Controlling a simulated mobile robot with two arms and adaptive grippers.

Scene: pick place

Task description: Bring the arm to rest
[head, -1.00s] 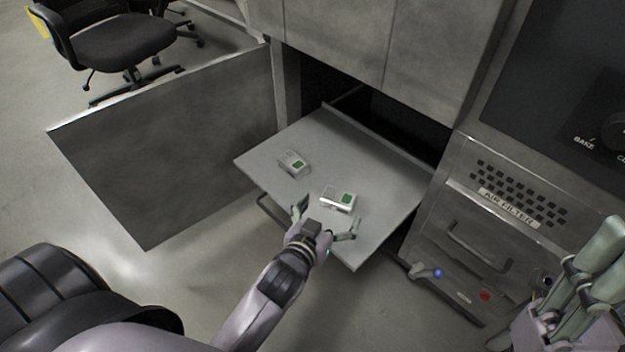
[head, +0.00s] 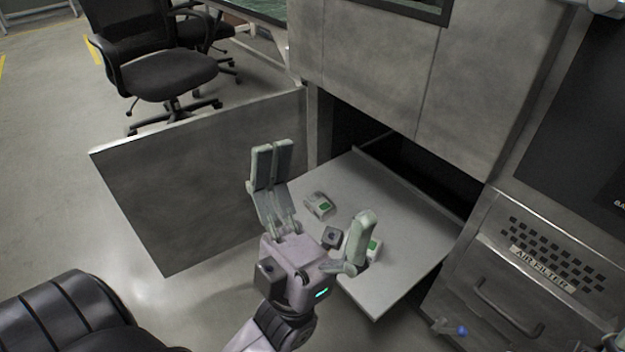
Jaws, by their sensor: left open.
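My left gripper (head: 315,208) is raised in front of the pulled-out shelf, nearer to the camera than the shelf. Its fingers are spread wide with nothing between them. One small grey-white box with a green patch (head: 319,205) lies on the shelf (head: 405,245), seen between the fingers. A second similar box (head: 374,247) is mostly hidden behind the gripper's right finger; only its green part and an edge show. My right gripper is not in view.
An open cabinet door (head: 200,185) stands to the left of the shelf. A drawer unit with an air filter label (head: 543,268) is at the right. Black office chairs (head: 165,70) stand at the back left. The floor at the left is clear.

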